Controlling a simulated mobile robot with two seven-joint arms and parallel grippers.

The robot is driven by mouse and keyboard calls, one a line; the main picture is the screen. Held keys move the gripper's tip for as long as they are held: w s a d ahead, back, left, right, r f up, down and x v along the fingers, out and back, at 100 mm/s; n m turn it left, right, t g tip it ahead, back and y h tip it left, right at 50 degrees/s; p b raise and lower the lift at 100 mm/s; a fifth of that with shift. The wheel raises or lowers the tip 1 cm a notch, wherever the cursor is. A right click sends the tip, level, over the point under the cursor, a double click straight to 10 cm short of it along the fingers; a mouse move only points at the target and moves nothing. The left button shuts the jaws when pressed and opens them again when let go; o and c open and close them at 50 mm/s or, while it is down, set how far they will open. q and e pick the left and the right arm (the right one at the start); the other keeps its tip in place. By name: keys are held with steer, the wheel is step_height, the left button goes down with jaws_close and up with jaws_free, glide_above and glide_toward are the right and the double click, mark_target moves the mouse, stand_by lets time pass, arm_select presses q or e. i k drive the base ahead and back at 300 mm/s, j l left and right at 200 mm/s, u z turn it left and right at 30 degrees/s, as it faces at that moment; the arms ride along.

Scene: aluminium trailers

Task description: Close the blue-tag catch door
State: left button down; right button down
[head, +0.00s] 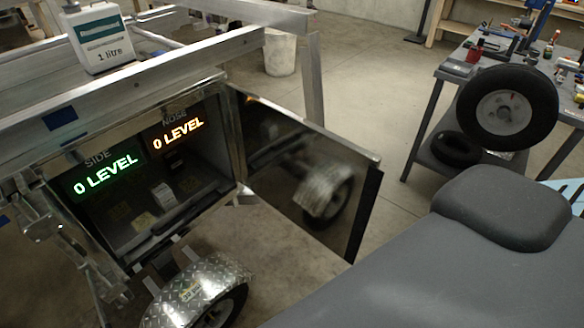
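The door (305,170) stands wide open, swung out to the right from the right edge of the trailer's box. Its shiny dark face reflects a wheel and fender. The open box (145,215) shows a green "SIDE 0 LEVEL" display (105,174) and an orange "NOSE 0 LEVEL" display (178,132). A blue tag (60,118) is on the rail above the opening. Metal hardware (40,212) sits at the box's left edge; I cannot tell whether it is the catch. Neither of my grippers is in view.
A diamond-plate fender (195,290) over a wheel lies below the box. A white 1 litre container (100,38) stands on the trailer frame. A workbench (455,72) with tools and a tyre (507,108) is at the right. Concrete floor (370,95) is clear between door and bench.

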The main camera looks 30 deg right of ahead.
mark_target(327, 185)
steer(key=l+u, duration=0.15)
steer(key=l, duration=0.4)
steer(key=l+u, duration=0.15)
steer(key=l, duration=0.4)
steer(key=l+u, duration=0.15)
steer(key=l, duration=0.4)
steer(key=l+u, duration=0.15)
steer(key=l, duration=0.35)
steer(key=k+l+u, duration=0.15)
steer(key=l, duration=0.4)
steer(key=l+u, duration=0.2)
steer(key=l, duration=0.35)
steer(key=k+l+u, duration=0.15)
steer(key=l, duration=0.3)
